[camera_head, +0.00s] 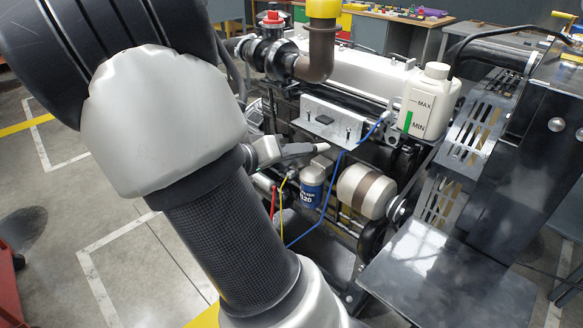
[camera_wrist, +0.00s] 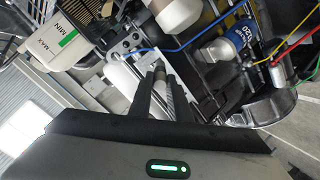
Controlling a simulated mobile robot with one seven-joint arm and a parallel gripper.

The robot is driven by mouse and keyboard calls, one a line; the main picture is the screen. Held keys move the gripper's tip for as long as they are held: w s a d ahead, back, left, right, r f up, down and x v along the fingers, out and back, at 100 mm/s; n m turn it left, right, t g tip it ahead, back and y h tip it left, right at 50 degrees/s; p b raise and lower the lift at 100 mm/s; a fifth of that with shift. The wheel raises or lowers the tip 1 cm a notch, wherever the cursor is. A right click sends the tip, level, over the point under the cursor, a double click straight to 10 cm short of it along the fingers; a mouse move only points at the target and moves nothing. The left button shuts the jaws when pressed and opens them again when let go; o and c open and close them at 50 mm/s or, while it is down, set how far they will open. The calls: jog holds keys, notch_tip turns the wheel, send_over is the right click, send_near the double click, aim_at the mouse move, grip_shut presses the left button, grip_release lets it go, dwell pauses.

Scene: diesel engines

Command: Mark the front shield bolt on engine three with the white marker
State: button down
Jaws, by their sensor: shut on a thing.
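The white marker (camera_head: 322,147) shows as a pale tip beyond the dark fingers of my gripper (camera_head: 300,151) in the head view; most of it is hidden. My gripper is shut on it. In the wrist view my gripper (camera_wrist: 155,82) reaches toward the engine, its fingers close together. The metal shield plate (camera_head: 325,118) lies on the engine's side, just above and behind the marker tip, with small upright bolts such as the one at its right (camera_head: 348,133). The marker tip appears apart from this bolt. I cannot read an engine number.
A white coolant bottle (camera_head: 428,100) stands right of the plate. A blue cable (camera_head: 330,190) runs down past my gripper. A blue-and-white filter (camera_head: 312,187) and a cream canister (camera_head: 365,192) sit below. A black panel (camera_head: 445,275) juts out at lower right. Open floor lies left.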

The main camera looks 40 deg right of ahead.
jog(key=shift+w+d, duration=0.25)
jog(key=shift+d, duration=0.05)
jog(key=shift+d+r, duration=0.1)
jog(key=shift+d, duration=0.1)
jog(key=shift+w+d, duration=0.2)
jog(key=shift+d, duration=2.1)
jog(key=shift+d+f+b, duration=0.25)
jog(key=shift+d+b, duration=0.05)
jog(key=shift+b, duration=0.15)
jog(key=shift+w+d+r+b, duration=0.15)
jog(key=shift+d+b, duration=0.85)
jog(key=shift+d, duration=0.25)
jog(key=shift+a+r+b, duration=0.15)
jog(key=shift+b, duration=0.2)
jog(key=shift+d, duration=0.2)
jog(key=shift+w+b, duration=0.45)
jog(key=shift+b, duration=0.2)
